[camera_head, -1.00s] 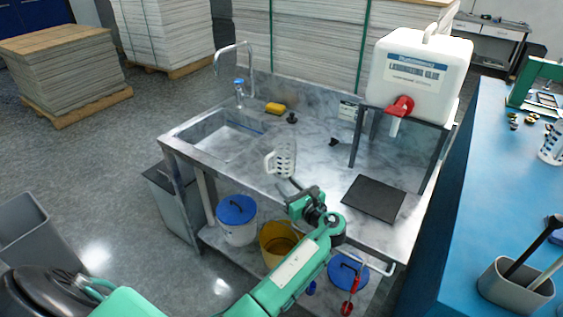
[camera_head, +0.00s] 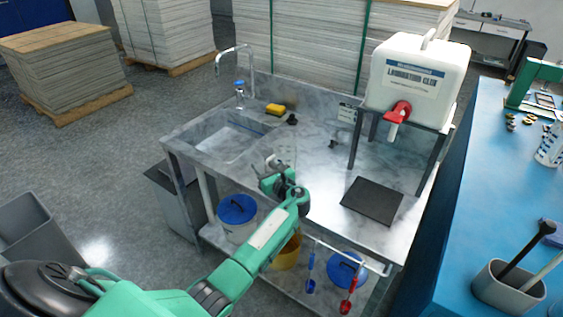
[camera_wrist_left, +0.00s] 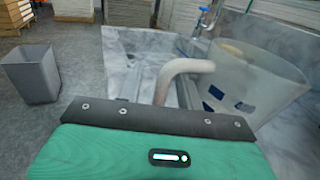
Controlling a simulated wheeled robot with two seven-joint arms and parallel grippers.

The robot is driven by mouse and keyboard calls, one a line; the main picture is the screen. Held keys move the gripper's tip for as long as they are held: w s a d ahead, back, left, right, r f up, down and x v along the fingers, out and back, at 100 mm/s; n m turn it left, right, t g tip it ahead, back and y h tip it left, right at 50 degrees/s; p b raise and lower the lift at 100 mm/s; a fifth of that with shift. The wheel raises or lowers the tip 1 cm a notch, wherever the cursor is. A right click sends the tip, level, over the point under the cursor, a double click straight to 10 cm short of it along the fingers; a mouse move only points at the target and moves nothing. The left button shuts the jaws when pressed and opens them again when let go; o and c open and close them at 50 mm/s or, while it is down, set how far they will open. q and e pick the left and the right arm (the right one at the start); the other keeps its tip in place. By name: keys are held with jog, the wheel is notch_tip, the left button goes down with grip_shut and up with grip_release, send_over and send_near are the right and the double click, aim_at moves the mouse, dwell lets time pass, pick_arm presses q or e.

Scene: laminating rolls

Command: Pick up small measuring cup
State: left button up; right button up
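The small measuring cup (camera_head: 287,155) is clear and hard to make out, standing on the metal worktop beside the sink. In the left wrist view its translucent body (camera_wrist_left: 262,78) with dark blue marks shows at the right, and its pale curved handle (camera_wrist_left: 185,68) points toward my gripper. My left gripper (camera_head: 268,172) is right at the handle side of the cup. Its fingertips are largely hidden in the wrist view, so I cannot tell if they touch the handle or how far apart they are. My right gripper is not in view.
The sink basin (camera_head: 228,142) with a tap (camera_head: 247,72) lies to the left. A yellow sponge (camera_head: 275,109) and a black mat (camera_head: 372,201) are on the worktop. A white glue canister (camera_head: 415,85) stands on a frame. Another marked cup (camera_head: 550,148) stands on the blue table (camera_head: 490,190).

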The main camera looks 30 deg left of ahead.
pick_arm(q)
grip_shut()
dwell(0.3)
